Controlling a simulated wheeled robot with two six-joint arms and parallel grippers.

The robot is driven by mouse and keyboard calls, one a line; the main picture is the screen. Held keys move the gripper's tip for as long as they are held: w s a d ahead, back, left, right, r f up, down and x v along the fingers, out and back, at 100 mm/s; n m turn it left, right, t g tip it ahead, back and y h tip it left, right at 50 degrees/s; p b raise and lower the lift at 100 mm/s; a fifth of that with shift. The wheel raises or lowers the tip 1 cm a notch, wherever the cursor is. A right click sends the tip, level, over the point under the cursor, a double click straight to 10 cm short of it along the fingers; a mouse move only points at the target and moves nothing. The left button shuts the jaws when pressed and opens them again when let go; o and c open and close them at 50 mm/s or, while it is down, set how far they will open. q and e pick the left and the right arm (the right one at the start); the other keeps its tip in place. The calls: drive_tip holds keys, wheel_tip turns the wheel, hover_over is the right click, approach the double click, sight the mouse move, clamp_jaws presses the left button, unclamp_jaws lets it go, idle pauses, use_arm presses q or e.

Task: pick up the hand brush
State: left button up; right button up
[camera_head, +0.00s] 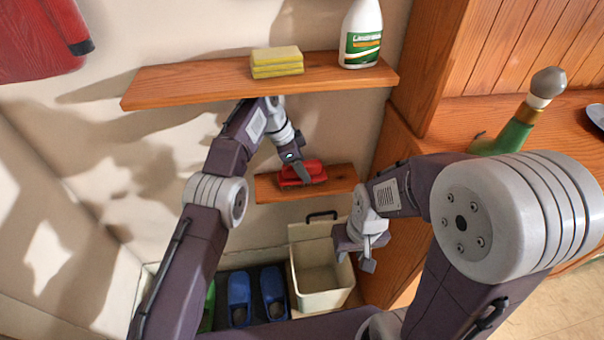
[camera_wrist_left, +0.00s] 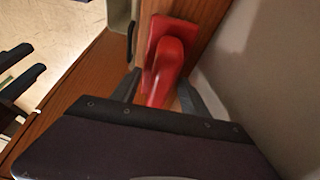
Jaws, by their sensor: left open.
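The red hand brush (camera_head: 315,169) lies on the small lower wooden shelf (camera_head: 344,181). In the left wrist view the red brush (camera_wrist_left: 165,62) has its handle towards me, between the two open fingers of my left gripper (camera_wrist_left: 160,80). In the head view my left gripper (camera_head: 298,169) reaches down over the brush and hides part of it. Whether the fingers touch the handle cannot be told. My right gripper (camera_head: 368,253) hangs right of and below the brush, near the wooden cabinet; its jaw opening is unclear and I see nothing in it.
An upper shelf (camera_head: 190,82) with yellow sponges (camera_head: 277,61) and a white spray bottle (camera_head: 361,35) is above my left forearm. A cream bin (camera_head: 320,276) and blue shoes (camera_head: 239,298) stand below. A wooden cabinet (camera_head: 395,150) and counter with a green bottle (camera_head: 515,130) are at right.

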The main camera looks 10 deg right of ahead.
use_arm(q)
drive_tip(key=shift+f, duration=0.1)
clamp_jaws()
